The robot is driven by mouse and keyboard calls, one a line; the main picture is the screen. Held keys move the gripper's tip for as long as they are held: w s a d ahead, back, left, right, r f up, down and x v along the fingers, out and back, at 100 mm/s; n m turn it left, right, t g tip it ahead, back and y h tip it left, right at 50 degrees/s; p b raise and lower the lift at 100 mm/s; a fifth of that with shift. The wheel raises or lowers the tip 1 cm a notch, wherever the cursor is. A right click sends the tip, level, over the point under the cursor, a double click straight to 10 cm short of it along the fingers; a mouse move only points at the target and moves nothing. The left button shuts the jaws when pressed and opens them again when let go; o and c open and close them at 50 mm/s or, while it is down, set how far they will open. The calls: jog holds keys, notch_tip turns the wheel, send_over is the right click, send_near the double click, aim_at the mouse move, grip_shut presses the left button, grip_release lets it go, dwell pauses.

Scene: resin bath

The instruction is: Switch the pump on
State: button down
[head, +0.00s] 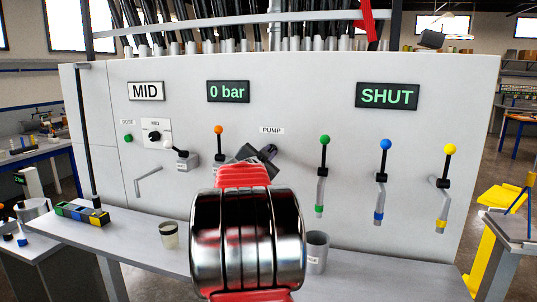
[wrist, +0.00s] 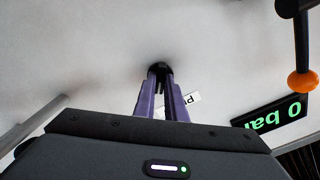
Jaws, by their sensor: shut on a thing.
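The white panel (head: 330,110) carries a PUMP label (head: 271,131), which also shows partly hidden and upside down in the wrist view (wrist: 191,98). My gripper (head: 268,152) is at the panel just below this label. In the wrist view my gripper's two purple fingers (wrist: 160,85) are closed on a small black pump switch (wrist: 160,67) on the panel. The switch is mostly hidden by the fingers, so its position cannot be told. The pressure display (head: 228,92) reads 0 bar.
An orange-knobbed lever (head: 219,130) stands close left of my gripper. Green (head: 324,140), blue (head: 385,145) and yellow (head: 449,149) levers stand to the right. Displays read MID (head: 146,91) and SHUT (head: 387,95). A jar (head: 169,236) and a grey cup (head: 317,254) stand on the shelf below.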

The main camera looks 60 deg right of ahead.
jog(key=shift+f+m, duration=0.2)
jog(key=shift+m, duration=2)
jog(key=c, duration=1.8)
grip_release()
jog(key=shift+r, duration=0.1)
jog(key=a, duration=0.4)
jog(key=s+a, duration=0.1)
jog(key=a, duration=0.4)
jog(key=s+a, duration=0.1)
jog(key=a, duration=0.3)
jog(key=shift+s+a, duration=0.15)
jog(key=shift+a, duration=0.15)
